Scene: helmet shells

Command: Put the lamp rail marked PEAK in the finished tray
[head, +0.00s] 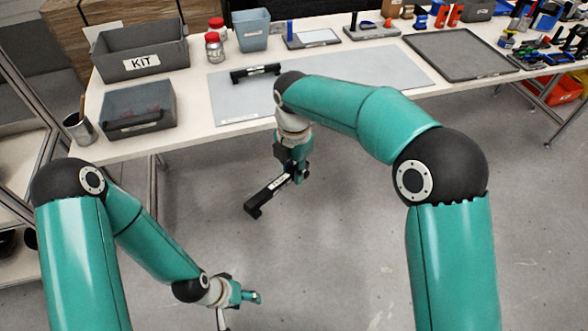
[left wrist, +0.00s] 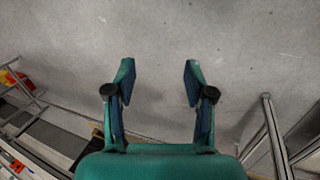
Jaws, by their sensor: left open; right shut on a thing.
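My right gripper (head: 298,173) is shut on a black lamp rail (head: 266,196). It holds the rail, tilted, over the floor in front of the table. The rail carries a white label, too small to read surely. A second black rail (head: 255,72) with a pale label lies on the grey mat. My left gripper (head: 239,308) is open and empty, low over the floor; its spread fingers show in the left wrist view (left wrist: 158,90). A flat dark tray (head: 455,52) lies on the table at right, empty; I cannot read whether it is the finished tray.
A grey bin marked KIT (head: 140,50) and a smaller grey bin (head: 138,108) stand at the table's left. A metal cup (head: 80,129), red-lidded jars (head: 214,48) and a blue-grey bin (head: 251,30) are nearby. The mat (head: 225,95) is mostly clear. Small parts crowd the far right.

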